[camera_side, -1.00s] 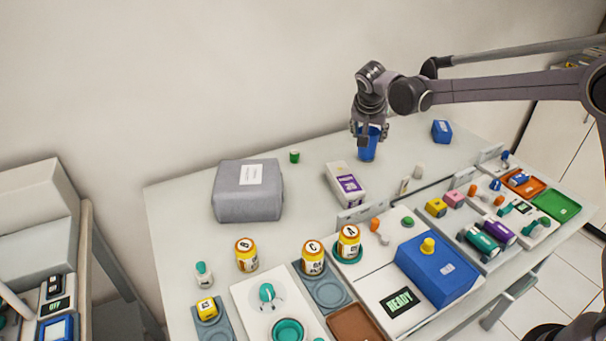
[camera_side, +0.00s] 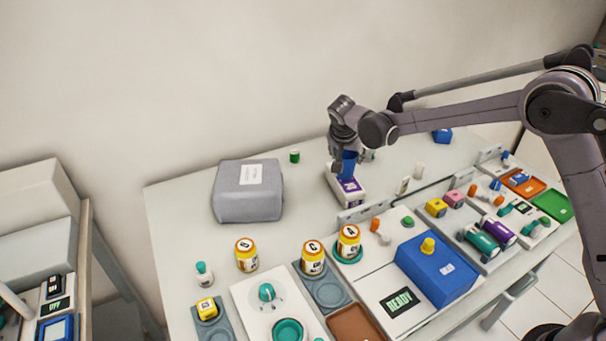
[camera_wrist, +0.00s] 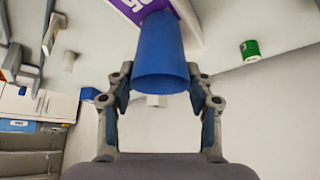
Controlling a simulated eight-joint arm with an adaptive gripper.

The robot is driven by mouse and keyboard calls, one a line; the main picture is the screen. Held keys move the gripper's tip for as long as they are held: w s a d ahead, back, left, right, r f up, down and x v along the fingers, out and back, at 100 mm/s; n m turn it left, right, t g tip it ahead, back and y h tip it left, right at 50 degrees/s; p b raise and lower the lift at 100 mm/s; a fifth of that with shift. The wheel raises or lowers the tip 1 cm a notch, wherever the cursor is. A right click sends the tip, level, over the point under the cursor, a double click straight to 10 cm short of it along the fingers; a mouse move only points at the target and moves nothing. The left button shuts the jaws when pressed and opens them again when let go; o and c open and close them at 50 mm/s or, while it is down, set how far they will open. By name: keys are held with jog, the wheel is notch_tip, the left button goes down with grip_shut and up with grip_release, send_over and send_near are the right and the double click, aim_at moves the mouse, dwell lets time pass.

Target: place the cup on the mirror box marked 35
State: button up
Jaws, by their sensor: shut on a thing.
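The blue cup (camera_side: 348,166) is in my gripper (camera_side: 345,155), whose jaws are shut on it. In the wrist view the cup (camera_wrist: 160,60) sits between the two fingers (camera_wrist: 159,82). The white mirror box with a purple label (camera_side: 352,190) lies on the table right below the cup in the side view. In the wrist view part of this box (camera_wrist: 183,14) shows behind the cup's far end. The cup overlaps the box in both views; I cannot tell whether they touch.
A grey case (camera_side: 247,200) stands left of the box, with a small green container (camera_side: 294,156) behind. A small white item (camera_side: 419,169) stands to the right. Labelled jars (camera_side: 349,240) and a blue box (camera_side: 436,272) are in front. A blue block (camera_side: 442,136) is farther back.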

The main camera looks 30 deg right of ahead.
jog(key=shift+f, duration=0.15)
jog(key=o, duration=0.8)
jog(key=shift+o, duration=0.2)
jog(key=v, duration=1.1)
jog(key=s+d+r+n+y, duration=0.1)
jog(key=s+d+r+n, duration=0.25)
jog(key=s, duration=0.45)
jog(key=s+d+f+n+t+y, duration=0.1)
jog(key=s+f+n+y, duration=0.1)
jog(key=s, duration=0.8)
jog(key=s+d+f+n+t+y, duration=0.1)
jog(key=s+n, duration=0.3)
jog(key=s, duration=0.7)
jog(key=shift+f+t+y, duration=0.3)
jog(key=shift+f+y, duration=0.1)
jog(key=shift+f, duration=0.15)
